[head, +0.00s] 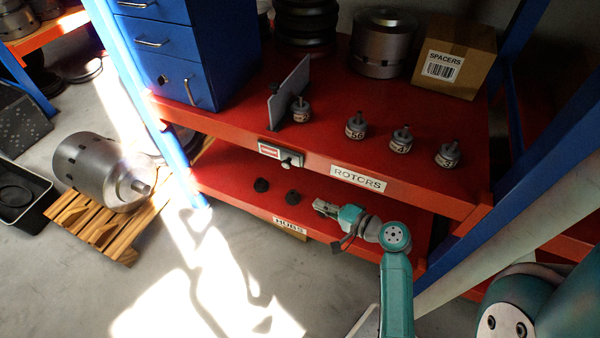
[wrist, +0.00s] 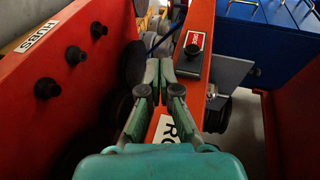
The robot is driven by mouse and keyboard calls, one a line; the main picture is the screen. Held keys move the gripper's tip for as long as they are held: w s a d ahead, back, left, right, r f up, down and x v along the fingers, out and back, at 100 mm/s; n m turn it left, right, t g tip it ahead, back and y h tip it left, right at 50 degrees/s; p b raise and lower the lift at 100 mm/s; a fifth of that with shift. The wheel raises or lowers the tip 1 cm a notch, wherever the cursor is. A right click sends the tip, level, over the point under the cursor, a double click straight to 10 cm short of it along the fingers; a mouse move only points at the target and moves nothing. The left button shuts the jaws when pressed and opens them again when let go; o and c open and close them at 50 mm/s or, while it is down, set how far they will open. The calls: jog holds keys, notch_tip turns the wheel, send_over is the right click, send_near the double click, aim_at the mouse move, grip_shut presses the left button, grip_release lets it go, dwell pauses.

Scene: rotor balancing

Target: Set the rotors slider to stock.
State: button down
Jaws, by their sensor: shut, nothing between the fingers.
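The rotors slider (head: 281,154) is a small grey plate on the front edge of the upper red shelf, left of the ROTORS label (head: 358,178). A red window shows at its left part, with text too small to read. Its dark knob (head: 291,162) sits toward the right end in the head view. The slider also shows in the wrist view (wrist: 190,66), with its black knob (wrist: 193,49). My gripper (head: 319,206) is shut and empty, in front of the lower shelf, below and right of the slider. In the wrist view its fingertips (wrist: 160,70) point beside the slider, apart from it.
Several tagged rotors (head: 401,140) stand on the upper shelf, one beside an upright grey divider (head: 290,90). A SPACERS box (head: 455,55) and blue drawers (head: 165,50) stand behind. A blue post (head: 150,100) stands left.

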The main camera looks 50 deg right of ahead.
aim_at(290, 166)
jog(key=d+r+t+y, duration=0.1)
jog(key=d+r, duration=0.3)
jog(key=d, duration=0.1)
jog(key=shift+s+d+r, duration=0.3)
jog(key=shift+s+r, duration=0.1)
jog(key=shift+w, duration=0.15)
jog(key=x, duration=1.3)
jog(key=shift+w+a, duration=0.15)
jog(key=shift+w, duration=0.25)
jog(key=w+a, duration=0.2)
jog(key=w, duration=0.5)
jog(key=shift+w+a, duration=0.25)
jog(key=shift+a, duration=0.15)
